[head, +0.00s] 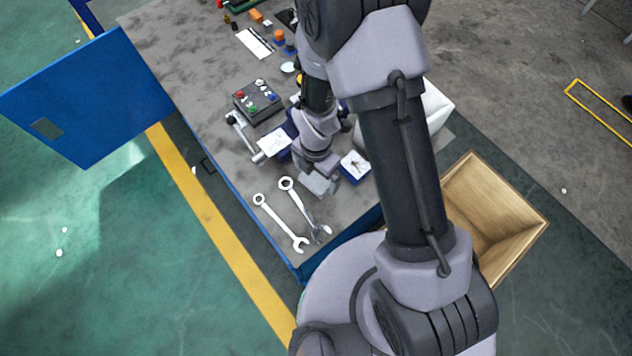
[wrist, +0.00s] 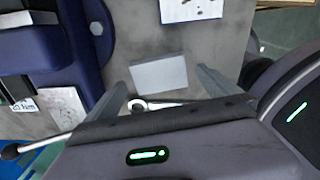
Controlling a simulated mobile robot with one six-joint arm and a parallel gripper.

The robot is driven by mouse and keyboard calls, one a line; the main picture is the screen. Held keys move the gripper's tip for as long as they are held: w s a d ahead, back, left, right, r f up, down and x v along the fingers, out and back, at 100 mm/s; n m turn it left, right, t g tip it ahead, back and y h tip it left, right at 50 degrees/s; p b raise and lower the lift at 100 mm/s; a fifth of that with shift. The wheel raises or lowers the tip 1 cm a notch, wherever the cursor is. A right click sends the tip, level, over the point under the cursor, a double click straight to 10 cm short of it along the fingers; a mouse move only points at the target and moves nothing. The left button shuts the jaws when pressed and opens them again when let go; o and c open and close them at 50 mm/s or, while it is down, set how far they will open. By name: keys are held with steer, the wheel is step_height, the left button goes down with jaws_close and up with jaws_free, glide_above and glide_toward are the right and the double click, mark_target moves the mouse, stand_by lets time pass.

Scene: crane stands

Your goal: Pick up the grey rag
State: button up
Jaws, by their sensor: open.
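The grey rag (wrist: 158,73) shows in the wrist view as a flat, light grey rectangle on the bench top, between and beyond my two fingertips. In the head view the rag (head: 318,184) lies just below my wrist, partly covered by it. My gripper (wrist: 162,80) is open and empty, with one finger on each side of the rag in the picture. I cannot tell how high the fingertips are above it. In the head view the fingers are not clearly visible.
Two wrenches (head: 280,222) lie beside the rag; one ring end shows between my fingers. A blue vise (wrist: 88,45) stands close on the left in the wrist view. A button box (head: 257,100) and wooden crate (head: 490,215) are farther off.

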step_height(320, 180, down, 2)
steer(key=shift+f, duration=0.1)
steer(key=c, duration=1.3)
steer(key=shift+r, duration=0.3)
